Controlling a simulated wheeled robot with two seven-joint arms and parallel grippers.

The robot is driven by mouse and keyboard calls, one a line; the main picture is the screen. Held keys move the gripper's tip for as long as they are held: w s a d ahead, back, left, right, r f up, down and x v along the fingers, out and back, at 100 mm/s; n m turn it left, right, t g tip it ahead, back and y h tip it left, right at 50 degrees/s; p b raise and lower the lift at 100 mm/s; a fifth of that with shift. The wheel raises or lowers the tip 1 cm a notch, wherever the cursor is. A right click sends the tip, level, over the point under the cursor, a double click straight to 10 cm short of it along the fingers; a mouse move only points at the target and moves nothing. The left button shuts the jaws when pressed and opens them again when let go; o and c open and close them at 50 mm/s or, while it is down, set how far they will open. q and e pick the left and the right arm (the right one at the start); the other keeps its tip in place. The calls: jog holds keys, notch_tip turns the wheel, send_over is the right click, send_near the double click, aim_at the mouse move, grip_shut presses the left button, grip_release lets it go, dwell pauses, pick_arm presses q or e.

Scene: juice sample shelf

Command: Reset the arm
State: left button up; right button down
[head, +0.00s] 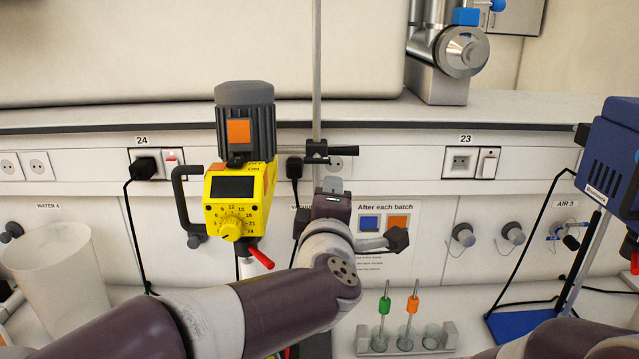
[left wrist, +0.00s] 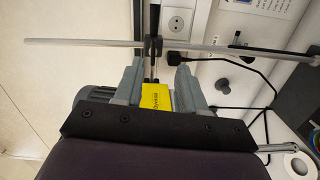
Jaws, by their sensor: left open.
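My left arm (head: 285,300) reaches in from the lower left, bends at the middle and points up toward the wall. My left gripper (left wrist: 160,68) is open in the left wrist view, with its two grey fingers apart. In the head view it is mostly hidden behind my wrist, just right of a yellow and grey stirrer motor (head: 240,190). A yellow part of the stirrer (left wrist: 156,98) shows between the fingers, and I see no grip on it. My right arm (head: 575,341) shows only at the lower right, its gripper out of frame.
A metal stand rod (head: 317,70) with a black clamp (head: 330,151) rises close to my left gripper. A rack (head: 448,334) holds green and orange-marked tubes. A white container (head: 60,270) stands left, and a blue device (head: 610,160) stands right. Black cables hang along the wall.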

pick_arm(q)
jog(key=s+d+f+m+g+h, duration=0.1)
jog(key=s+f+m+g+h, duration=0.2)
jog(key=f+m, duration=0.5)
jog(key=s+f+m+g+h, duration=0.1)
jog(key=s+f+m+g, duration=0.4)
jog(key=f, duration=0.5)
jog(key=s+a+f+m+g+y, duration=0.1)
jog(key=s+a+f+g, duration=0.1)
jog(key=s+a+f, duration=0.2)
jog(key=s+a+f+m+g+y, duration=0.1)
jog(key=s+a+f, duration=0.4)
jog(key=a, duration=0.5)
jog(key=s+a+f+m+g+y, duration=0.1)
jog(key=s+a+f+g+y, duration=0.2)
jog(key=a, duration=0.4)
notch_tip(320, 180, down, 2)
jog(key=shift+s+a+f+g, duration=0.2)
jog(key=shift+s+a+g, duration=0.15)
jog(key=shift+s+g, duration=0.55)
